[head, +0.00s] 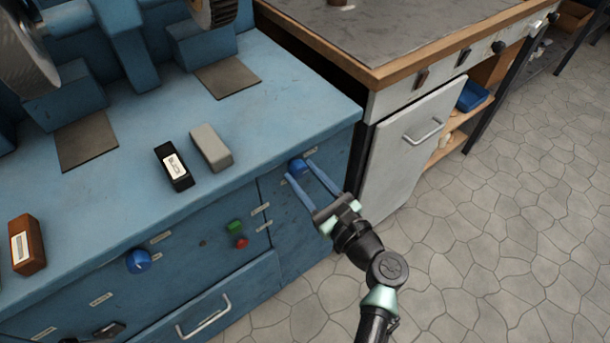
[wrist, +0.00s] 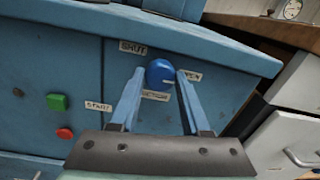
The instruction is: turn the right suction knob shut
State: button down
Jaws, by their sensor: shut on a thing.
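The right suction knob (wrist: 160,72) is a round blue knob on the front panel of the blue machine, near its right end. It also shows in the head view (head: 298,166) between my fingertips. My gripper (head: 300,170) reaches it from the front, with one blue finger on each side, shut on the knob. A small pale mark shows on the knob's lower right side. A label reading SHUT (wrist: 132,47) is at its upper left. Another label (wrist: 193,76), which seems to read OPEN, is at its right, and a third label (wrist: 155,95) is just below.
A second blue knob (head: 138,261) is further left on the panel. A green button (head: 235,226) and a red button (head: 241,243) lie between. Black (head: 174,168), grey (head: 211,147) and brown (head: 27,245) blocks stand on the machine top. A workbench (head: 410,150) stands close right.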

jog(key=shift+f+n, duration=0.1)
jog(key=shift+n, duration=0.2)
jog(key=n+b, duration=0.2)
jog(key=n, duration=0.1)
jog(key=shift+f+n+b, duration=0.15)
jog(key=shift+n+b, duration=0.15)
jog(key=shift+b, duration=0.1)
jog(key=n+b, duration=0.4)
jog(key=n, duration=0.1)
jog(key=shift+n, duration=0.3)
jog(key=n+b, duration=0.3)
jog(key=n, duration=0.1)
jog(key=shift+d+y+b, duration=0.1)
jog(key=shift+y+b, duration=0.2)
jog(key=shift+n+b, duration=1.5)
jog(key=shift+n, duration=0.7)
jog(key=shift+c, duration=1.8)
grip_release()
jog(key=shift+r, duration=0.2)
